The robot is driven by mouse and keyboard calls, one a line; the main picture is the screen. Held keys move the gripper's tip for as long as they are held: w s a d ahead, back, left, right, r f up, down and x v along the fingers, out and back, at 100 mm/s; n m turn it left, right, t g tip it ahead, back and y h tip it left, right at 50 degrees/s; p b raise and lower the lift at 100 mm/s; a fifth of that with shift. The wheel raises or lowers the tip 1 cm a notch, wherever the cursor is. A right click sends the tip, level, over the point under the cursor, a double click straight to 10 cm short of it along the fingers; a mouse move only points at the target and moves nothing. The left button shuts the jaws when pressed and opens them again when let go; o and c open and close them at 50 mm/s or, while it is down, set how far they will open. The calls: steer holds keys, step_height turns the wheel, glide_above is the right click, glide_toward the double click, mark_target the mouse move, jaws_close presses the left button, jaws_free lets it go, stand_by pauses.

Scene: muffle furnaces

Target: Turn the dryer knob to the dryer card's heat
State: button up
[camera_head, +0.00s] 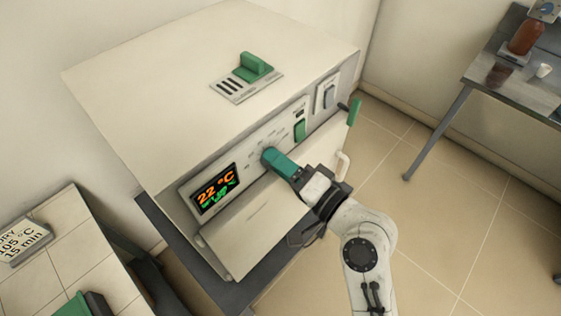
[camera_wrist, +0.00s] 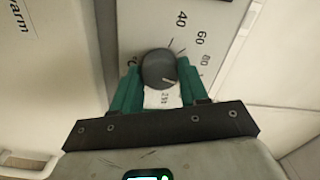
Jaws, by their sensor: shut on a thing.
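The dryer (camera_head: 210,60) is a large cream box with a lit display (camera_head: 214,189) reading 22 °C in orange. The card (camera_head: 22,240) at the left edge reads "DRY", 105 °C and 15 min, its left part cut off. My gripper (camera_head: 272,158) has green fingers at the front panel and hides the knob in the head view. In the wrist view the round dark grey knob (camera_wrist: 158,68) sits between both green fingers, which are shut on it. A pale mark on it points right and slightly down. Scale numbers 40, 60 and 80 show above and right; others are hidden or unclear.
A green handle (camera_head: 355,112) sticks out at the dryer's right front. A green switch (camera_head: 299,131) and a pale rocker switch (camera_head: 328,96) are on the panel. A green latch (camera_head: 256,67) sits on top. A tiled bench (camera_head: 50,285) is left; a grey table (camera_head: 530,95) is right.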

steer(key=o, duration=1.1)
steer(key=shift+c, duration=0.2)
steer(key=b+v, duration=0.3)
steer(key=v, duration=0.8)
steer(key=shift+f, duration=0.15)
